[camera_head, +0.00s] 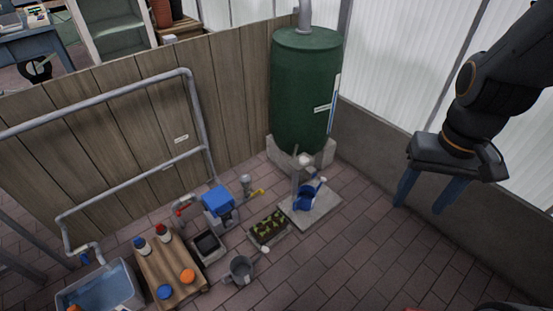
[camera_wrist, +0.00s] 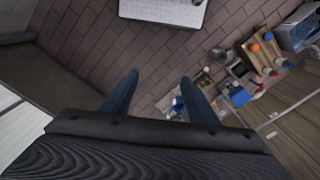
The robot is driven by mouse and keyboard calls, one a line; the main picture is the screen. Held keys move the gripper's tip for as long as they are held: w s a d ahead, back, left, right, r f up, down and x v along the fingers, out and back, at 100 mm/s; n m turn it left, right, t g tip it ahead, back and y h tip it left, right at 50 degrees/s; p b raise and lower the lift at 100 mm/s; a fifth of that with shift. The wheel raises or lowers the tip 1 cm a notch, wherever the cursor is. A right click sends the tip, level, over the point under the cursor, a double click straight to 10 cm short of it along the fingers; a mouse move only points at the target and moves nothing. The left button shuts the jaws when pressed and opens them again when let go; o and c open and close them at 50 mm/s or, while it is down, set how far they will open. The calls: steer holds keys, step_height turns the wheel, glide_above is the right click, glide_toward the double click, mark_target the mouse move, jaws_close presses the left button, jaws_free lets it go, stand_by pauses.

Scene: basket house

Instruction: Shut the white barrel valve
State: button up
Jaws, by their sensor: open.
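The green barrel (camera_head: 305,95) stands on grey blocks in the corner. A small white round part (camera_head: 305,160), which looks like the barrel valve, sits low at its front; its handle position is too small to tell. Below it is a blue container (camera_head: 307,196) on a pale slab (camera_head: 322,210). My gripper (camera_head: 420,208) hangs to the right of the barrel, apart from it, with its two blue fingers spread and nothing between them. In the wrist view, the open fingers (camera_wrist: 160,78) show above the floor, with the blue container (camera_wrist: 177,103) between them; I cannot make out the valve there.
A wooden bench (camera_head: 168,265) with bottles and jars, a blue pump (camera_head: 217,200), a seedling tray (camera_head: 268,226) and a grey can (camera_head: 240,269) stand left of the slab. A low wall (camera_head: 375,145) runs behind my gripper. The brick floor right of the slab is clear.

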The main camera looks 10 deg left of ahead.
steer(key=w+a+f+t+b, duration=0.2)
steer(key=w+a+f+b, duration=0.3)
steer(key=w, duration=0.3)
steer(key=w+a+f+t+y+b, duration=0.1)
steer(key=w+a+f+t+b, duration=0.2)
steer(key=w+f, duration=0.45)
steer(key=w+a+f+b, duration=0.4)
steer(key=w+b, duration=0.2)
steer(key=w, duration=0.4)
steer(key=m+t+h+b, duration=0.2)
steer(key=t+b, duration=0.7)
steer(key=b, duration=1.3)
glide_above(302, 163)
steer(key=s+d, duration=0.3)
steer(key=s, duration=0.3)
step_height(302, 163, down, 24)
steer(key=a+f+t+h+b, duration=0.1)
steer(key=f+b, duration=0.2)
steer(key=a+f+t+h+b, duration=0.1)
steer(key=a+f+b, duration=0.1)
steer(key=f+b, duration=0.1)
steer(key=w+a+f+m+t+h+b, duration=0.1)
steer(key=f+b, duration=0.3)
steer(key=f, duration=0.1)
steer(key=shift+a+h, duration=0.15)
steer(key=shift+h, duration=0.25)
steer(key=b+x, duration=0.4)
steer(key=x, duration=0.3)
steer(key=shift+w, duration=0.25)
